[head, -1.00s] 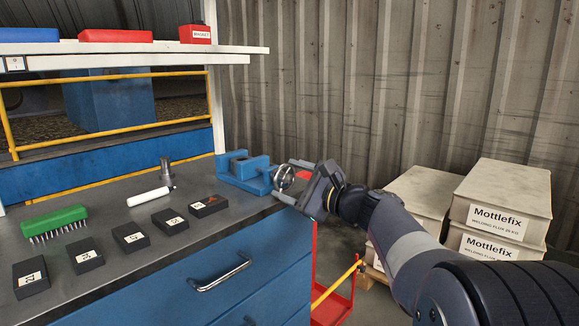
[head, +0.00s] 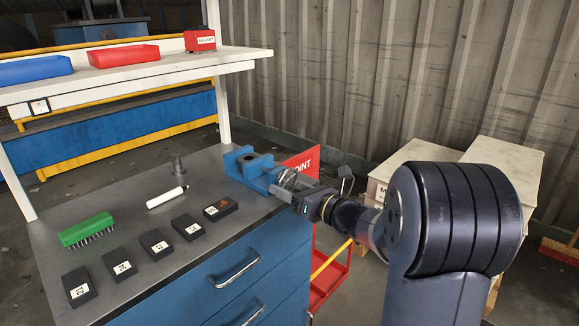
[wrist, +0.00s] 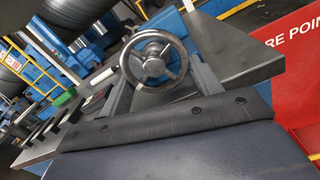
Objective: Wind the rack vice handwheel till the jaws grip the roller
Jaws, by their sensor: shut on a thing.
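The blue rack vice (head: 238,163) stands at the right end of the grey bench in the head view. Its spoked metal handwheel (head: 287,178) faces right, towards my arm. My gripper (head: 289,187) is at the handwheel and shut on it. In the wrist view the handwheel (wrist: 153,66) shows face on, with one finger on each side of its rim. A dark round shape shows between the vice jaws; I cannot tell whether it is the roller or whether the jaws touch it.
On the bench lie a green brush (head: 87,229), a white cylinder (head: 166,197), a grey metal piece (head: 177,166) and several dark labelled blocks (head: 157,243). A red sign (head: 302,163) and pale boxes (head: 500,165) stand to the right.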

